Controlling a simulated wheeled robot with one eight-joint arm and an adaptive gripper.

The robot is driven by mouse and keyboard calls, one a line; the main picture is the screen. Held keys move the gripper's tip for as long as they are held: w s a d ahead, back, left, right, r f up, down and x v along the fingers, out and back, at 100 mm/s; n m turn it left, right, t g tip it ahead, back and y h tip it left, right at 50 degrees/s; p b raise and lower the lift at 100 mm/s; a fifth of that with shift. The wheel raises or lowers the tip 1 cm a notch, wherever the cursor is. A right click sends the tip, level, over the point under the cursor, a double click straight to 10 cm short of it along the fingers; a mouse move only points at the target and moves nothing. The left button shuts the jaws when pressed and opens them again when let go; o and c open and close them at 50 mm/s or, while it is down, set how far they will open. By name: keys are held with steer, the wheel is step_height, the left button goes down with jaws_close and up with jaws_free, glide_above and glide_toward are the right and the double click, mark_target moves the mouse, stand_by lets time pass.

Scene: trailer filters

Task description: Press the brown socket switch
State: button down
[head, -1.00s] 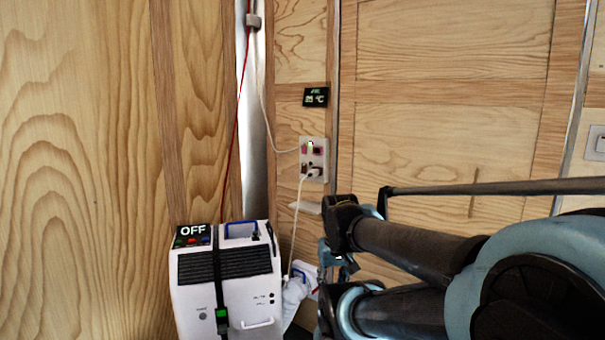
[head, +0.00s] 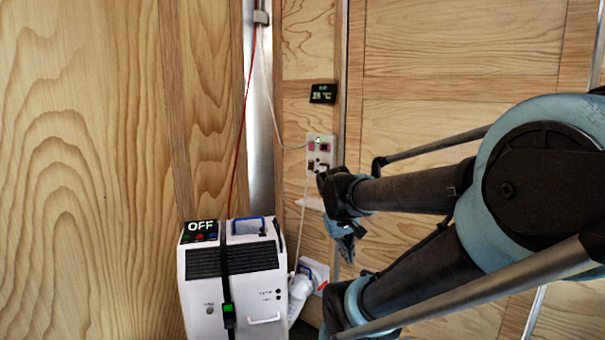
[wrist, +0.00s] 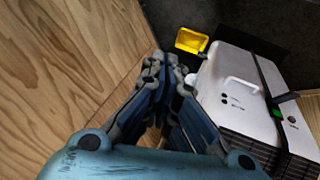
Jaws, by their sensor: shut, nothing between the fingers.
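The socket panel (head: 320,142) is a pale plate on the wooden wall in the head view, with a small green light and red switches in its upper part. A small brown switch (head: 311,165) appears at its lower left, beside a plugged-in cord. My gripper (head: 346,250) hangs below and slightly right of the panel in the head view, apart from it. In the wrist view my gripper (wrist: 168,62) has its fingers together with nothing between them. The panel is not in the wrist view. My arm passes just right of the panel's lower edge.
A white machine (head: 232,285) with an OFF display stands at the lower left; it also shows in the wrist view (wrist: 225,90). A yellow container (wrist: 191,40) lies on the dark floor. A small black display (head: 323,93) hangs above the panel. Cords run down the wall.

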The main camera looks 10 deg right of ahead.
mark_target(309, 169)
steer(key=w+a+r+n+t+h, duration=0.1)
steer(key=w+r+n+t+h, duration=0.3)
steer(key=w, duration=0.7)
steer(key=w+r+g+h, duration=0.1)
steer(key=w+r+h, duration=0.1)
steer(key=w+r, duration=0.65)
steer(key=w+a+r+n+t+h, duration=0.2)
steer(key=w+a+t, duration=0.4)
steer(key=w+a, duration=0.9)
steer(key=w+n+h, duration=0.1)
steer(key=w, duration=0.3)
steer(key=shift+w+a, duration=0.3)
steer(key=shift+a, duration=0.05)
steer(key=shift+d, duration=0.1)
steer(key=x, duration=1.4)
steer(key=shift+r, duration=0.1)
